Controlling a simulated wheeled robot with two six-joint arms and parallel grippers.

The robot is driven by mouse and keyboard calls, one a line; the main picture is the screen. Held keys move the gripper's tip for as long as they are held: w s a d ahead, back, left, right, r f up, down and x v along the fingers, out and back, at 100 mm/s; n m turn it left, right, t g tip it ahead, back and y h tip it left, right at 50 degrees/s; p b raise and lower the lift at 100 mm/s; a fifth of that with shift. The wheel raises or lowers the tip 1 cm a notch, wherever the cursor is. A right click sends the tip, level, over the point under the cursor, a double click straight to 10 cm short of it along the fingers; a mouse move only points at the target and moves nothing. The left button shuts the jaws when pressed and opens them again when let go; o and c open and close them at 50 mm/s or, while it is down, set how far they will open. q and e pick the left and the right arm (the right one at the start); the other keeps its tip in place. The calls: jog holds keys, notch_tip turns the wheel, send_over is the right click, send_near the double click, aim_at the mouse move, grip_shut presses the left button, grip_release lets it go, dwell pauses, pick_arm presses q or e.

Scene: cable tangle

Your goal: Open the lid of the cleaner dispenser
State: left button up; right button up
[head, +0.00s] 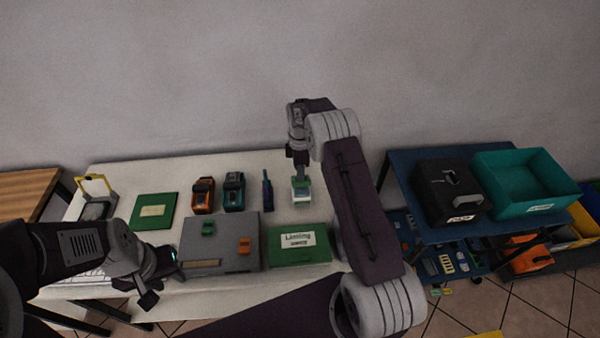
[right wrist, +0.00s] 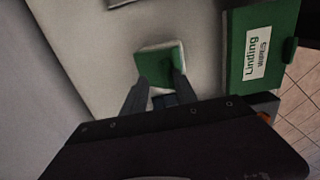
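The cleaner dispenser appears to be the small white box with a green top (head: 302,190) at the back right of the white table. It also shows in the right wrist view as a green square lid (right wrist: 160,62) with white edges. The lid looks shut. My right gripper (right wrist: 160,80) is open, its two fingers apart at the near edge of the lid. In the head view it hangs just above the dispenser; whether the fingers touch it I cannot tell. My left gripper (head: 160,277) is low at the table's front left, away from the dispenser, and its fingers are unclear.
A green box labelled Linding (head: 299,257) and a grey case (head: 220,254) lie in front. An orange device (head: 203,195), a teal device (head: 234,192) and a dark blue tool (head: 267,190) stand left of the dispenser. A blue table (head: 405,166) with bins is at right.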

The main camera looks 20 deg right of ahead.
notch_tip(320, 180, up, 8)
jog(key=b, duration=0.1)
jog(key=shift+r, duration=0.2)
jog(key=shift+s, duration=0.1)
